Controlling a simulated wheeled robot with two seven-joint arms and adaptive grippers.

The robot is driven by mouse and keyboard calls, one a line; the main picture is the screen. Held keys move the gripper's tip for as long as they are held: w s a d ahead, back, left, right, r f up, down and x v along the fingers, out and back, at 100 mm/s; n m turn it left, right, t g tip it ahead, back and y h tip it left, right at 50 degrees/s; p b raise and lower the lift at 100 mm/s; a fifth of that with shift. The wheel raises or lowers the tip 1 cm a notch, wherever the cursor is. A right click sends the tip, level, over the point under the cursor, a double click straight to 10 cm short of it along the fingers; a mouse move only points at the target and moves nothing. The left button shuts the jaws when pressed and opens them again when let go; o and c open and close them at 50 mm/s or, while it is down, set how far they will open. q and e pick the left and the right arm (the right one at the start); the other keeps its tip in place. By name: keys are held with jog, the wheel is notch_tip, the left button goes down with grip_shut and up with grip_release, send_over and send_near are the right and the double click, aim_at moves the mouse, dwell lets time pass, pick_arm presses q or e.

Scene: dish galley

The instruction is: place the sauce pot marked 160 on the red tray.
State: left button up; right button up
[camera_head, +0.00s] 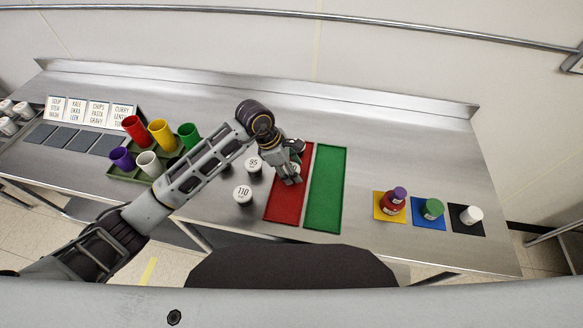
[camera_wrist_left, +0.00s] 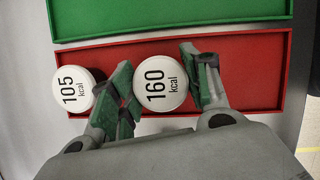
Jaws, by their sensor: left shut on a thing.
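The sauce pot marked 160 (camera_wrist_left: 162,83), with a white round lid, is between the fingers of my left gripper (camera_wrist_left: 164,88) in the left wrist view. The gripper is shut on it, over the red tray (camera_wrist_left: 250,72). I cannot tell whether the pot touches the tray floor. In the head view my left gripper (camera_head: 291,172) is over the far half of the red tray (camera_head: 287,206) and mostly hides the pot. My right gripper is not in view.
A pot marked 105 (camera_wrist_left: 75,89) stands close by at the red tray's end. Pots marked 95 (camera_head: 253,164) and 110 (camera_head: 243,194) stand left of the tray. An empty green tray (camera_head: 327,190) lies alongside. Coloured cups stand on a green rack (camera_head: 123,174) at left.

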pick_arm(q)
jog(key=shift+f, duration=0.15)
jog(key=o, duration=1)
jog(key=shift+r, duration=0.2)
jog(key=shift+a+r, duration=0.1)
jog(key=shift+r, duration=0.2)
jog(key=b+v, duration=0.1)
jog(key=v, duration=1)
jog(key=shift+a+r+b, duration=0.1)
jog(key=shift+r+b, duration=0.05)
jog(key=shift+b, duration=0.15)
